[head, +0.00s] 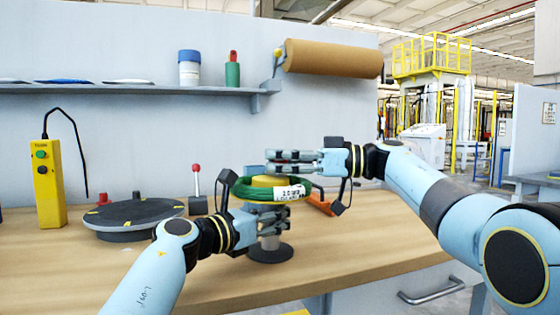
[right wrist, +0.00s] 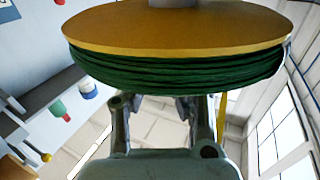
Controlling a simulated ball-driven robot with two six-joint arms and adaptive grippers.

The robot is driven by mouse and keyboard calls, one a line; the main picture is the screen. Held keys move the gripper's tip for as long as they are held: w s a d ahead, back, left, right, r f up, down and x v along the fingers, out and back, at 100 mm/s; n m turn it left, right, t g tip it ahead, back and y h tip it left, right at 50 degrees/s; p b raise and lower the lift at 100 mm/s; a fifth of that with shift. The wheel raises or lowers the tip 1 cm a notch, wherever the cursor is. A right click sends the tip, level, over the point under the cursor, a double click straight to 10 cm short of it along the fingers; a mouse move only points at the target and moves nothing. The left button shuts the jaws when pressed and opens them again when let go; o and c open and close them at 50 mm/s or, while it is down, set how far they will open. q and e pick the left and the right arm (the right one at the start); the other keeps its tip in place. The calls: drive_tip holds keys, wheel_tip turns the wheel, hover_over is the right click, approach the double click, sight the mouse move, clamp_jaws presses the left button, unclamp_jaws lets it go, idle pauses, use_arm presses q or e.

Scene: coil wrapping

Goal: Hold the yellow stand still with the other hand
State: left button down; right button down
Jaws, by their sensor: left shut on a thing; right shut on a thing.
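The yellow stand has a yellow disc (head: 267,181) on a grey post over a round dark base on the bench. A green coil (head: 243,190) with a white label lies around the disc. In the right wrist view the disc (right wrist: 180,30) and the coil (right wrist: 180,75) fill the top. My left gripper (head: 275,218) is shut on the stand's post, just below the coil. My right gripper (head: 280,161) is shut just above the disc and coil; what its fingers hold is hidden.
A dark round turntable (head: 133,214) and a yellow button box (head: 48,182) stand on the bench at left. A brown roll (head: 333,59) hangs above. The front right of the bench (head: 370,235) is clear.

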drive_tip(key=shift+w+d+g, duration=0.15)
drive_tip(key=shift+w+g, duration=0.05)
drive_tip(key=shift+g, duration=0.1)
drive_tip(key=shift+f+n+g, duration=0.1)
drive_tip(key=shift+n+g, duration=0.4)
drive_tip(key=shift+s+d+n+g, duration=0.1)
drive_tip(key=shift+d+n+g, duration=0.05)
drive_tip(key=shift+n+g, duration=0.15)
drive_tip(key=c, duration=1.4)
unclamp_jaws()
drive_tip(key=o, duration=0.3)
drive_tip(key=shift+s+a, duration=0.1)
drive_tip(key=shift+a, duration=0.1)
drive_tip(key=shift+o, duration=0.2)
drive_tip(key=shift+d, duration=0.1)
drive_tip(key=d, duration=0.7)
drive_tip(key=shift+d, duration=0.15)
